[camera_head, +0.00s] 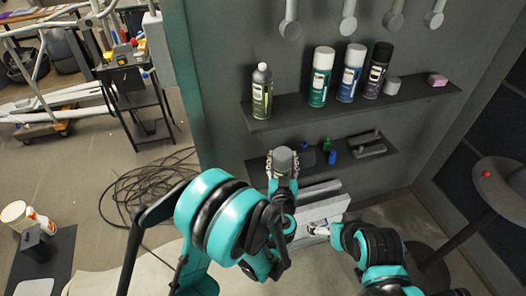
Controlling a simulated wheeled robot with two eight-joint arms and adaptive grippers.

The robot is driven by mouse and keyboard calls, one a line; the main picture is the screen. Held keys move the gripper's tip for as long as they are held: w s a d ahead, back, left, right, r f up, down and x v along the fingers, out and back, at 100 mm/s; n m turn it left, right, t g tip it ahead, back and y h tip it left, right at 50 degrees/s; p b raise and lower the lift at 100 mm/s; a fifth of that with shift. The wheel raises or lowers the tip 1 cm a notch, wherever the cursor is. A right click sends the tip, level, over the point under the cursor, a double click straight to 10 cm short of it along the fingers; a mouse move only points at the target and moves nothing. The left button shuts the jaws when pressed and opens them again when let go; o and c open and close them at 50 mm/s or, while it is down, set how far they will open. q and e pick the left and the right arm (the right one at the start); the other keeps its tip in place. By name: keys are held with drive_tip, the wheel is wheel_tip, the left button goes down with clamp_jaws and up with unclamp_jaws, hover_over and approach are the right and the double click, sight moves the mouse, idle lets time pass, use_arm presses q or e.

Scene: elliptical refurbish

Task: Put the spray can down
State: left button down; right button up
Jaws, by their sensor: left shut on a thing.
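My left gripper (282,174) is in front of the lower shelf, its fingers on both sides of a grey round-topped can (283,158). It is shut on this can, which I take for the spray can; its body is mostly hidden by the gripper. The can's base is hidden, so I cannot tell whether it touches the shelf. My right gripper (319,229) is small and partly hidden at the lower middle, near a light grey box-like surface; its fingers are unclear.
The upper shelf (420,98) holds a dark green bottle (262,92), several cans, a grey lid and a pink block (437,80). The lower shelf holds small blue and green items and a grey tool (367,145). Black cable (150,185) lies coiled on the floor, left.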

use_arm(q)
drive_tip(key=w+a+b, duration=0.1)
drive_tip(key=w+a, duration=0.1)
drive_tip(key=w, duration=0.6)
drive_tip(key=w+a+b, duration=0.1)
drive_tip(key=w+a, duration=0.2)
drive_tip(key=w, duration=0.4)
wheel_tip(320, 180, down, 7)
drive_tip(key=b, duration=0.4)
drive_tip(key=shift+w, duration=0.15)
drive_tip(key=c, duration=0.6)
unclamp_jaws()
